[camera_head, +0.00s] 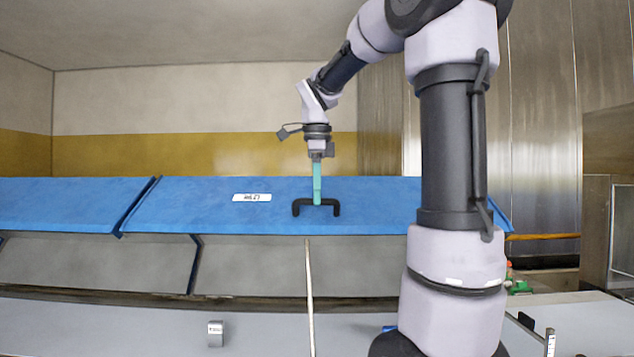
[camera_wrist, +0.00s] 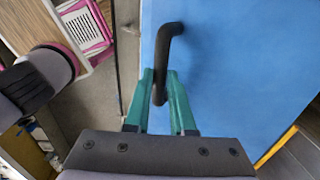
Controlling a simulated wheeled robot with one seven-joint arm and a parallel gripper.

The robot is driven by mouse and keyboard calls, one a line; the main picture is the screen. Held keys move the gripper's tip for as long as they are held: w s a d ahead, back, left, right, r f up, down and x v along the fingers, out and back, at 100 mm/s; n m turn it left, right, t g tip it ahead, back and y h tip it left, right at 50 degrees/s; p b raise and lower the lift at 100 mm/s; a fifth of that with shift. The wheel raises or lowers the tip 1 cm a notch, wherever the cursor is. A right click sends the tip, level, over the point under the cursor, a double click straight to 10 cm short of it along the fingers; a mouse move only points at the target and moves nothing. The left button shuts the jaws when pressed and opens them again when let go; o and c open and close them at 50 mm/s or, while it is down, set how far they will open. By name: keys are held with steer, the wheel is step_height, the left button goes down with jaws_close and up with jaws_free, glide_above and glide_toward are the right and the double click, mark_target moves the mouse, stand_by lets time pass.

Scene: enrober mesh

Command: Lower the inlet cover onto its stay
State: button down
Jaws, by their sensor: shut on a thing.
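The inlet cover (camera_head: 380,195) is a blue panel with a white label (camera_head: 252,197), raised above the grey bed in the head view. It fills the right of the wrist view (camera_wrist: 240,70). Its black handle (camera_head: 300,207) stands near the front edge. My gripper (camera_head: 317,202) has teal fingers that come down on the handle's middle bar. In the wrist view the fingers (camera_wrist: 162,88) sit on both sides of the black handle (camera_wrist: 165,45), shut on it. A thin pale rod (camera_head: 309,290), perhaps the stay, stands below the cover's front edge; its top contact is unclear.
Another blue cover (camera_head: 65,203) lies to the left, across a narrow gap. A small grey labelled block (camera_head: 215,333) sits on the pale front surface (camera_head: 110,328). Red and green parts (camera_head: 518,286) show at the right. My arm hides the cover's right part.

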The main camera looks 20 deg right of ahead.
steer(key=shift+r, duration=0.15)
steer(key=c, duration=0.8)
jaws_free()
steer(key=shift+o, duration=0.2)
step_height(320, 180, up, 11)
steer(key=s, duration=0.1)
steer(key=shift+a, duration=0.25)
steer(key=s+a+f+n+t+y, duration=0.1)
steer(key=s+a+f+n+t, duration=0.1)
steer(key=s+f+n, duration=0.5)
steer(key=s+a+f+n+t+y, duration=0.1)
steer(key=s+a+f+n+t, duration=0.1)
steer(key=s+f+n+t, duration=0.2)
steer(key=s+f+n, duration=0.3)
steer(key=f+n, duration=0.3)
steer(key=n, duration=0.1)
steer(key=shift+a+n, duration=0.3)
steer(key=shift+a, duration=0.05)
steer(key=shift+f, duration=0.1)
